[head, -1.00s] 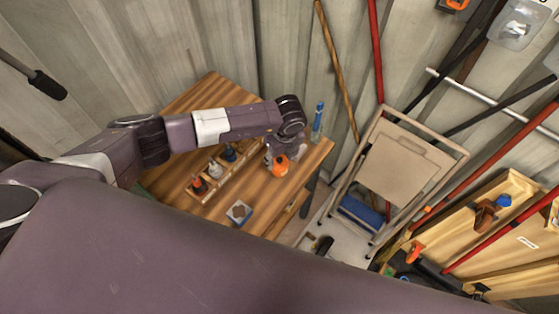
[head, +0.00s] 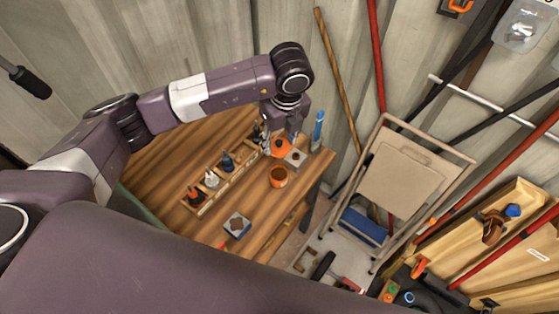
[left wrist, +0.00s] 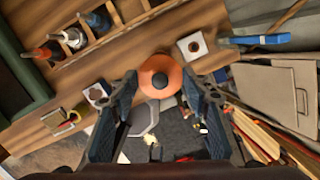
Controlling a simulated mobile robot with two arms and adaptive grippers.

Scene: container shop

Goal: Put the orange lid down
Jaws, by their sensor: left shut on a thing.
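The orange lid (head: 281,148) hangs between the fingertips of my left gripper (head: 284,136), which is shut on it above the right part of the wooden table. In the left wrist view the lid (left wrist: 160,70) shows as a round orange shape with a dark centre between the two fingers. An orange cup (head: 278,177) stands open and upright on the table just below the lid in the head view. I cannot make out the cup separately in the left wrist view. My right gripper is not in view.
The wooden table (head: 255,200) has free room in front of the cup. A rack (head: 207,207) with several small bottles lies to the left. A square block with a round mark (head: 295,158) sits beside the lid; another (head: 237,225) lies nearer the front.

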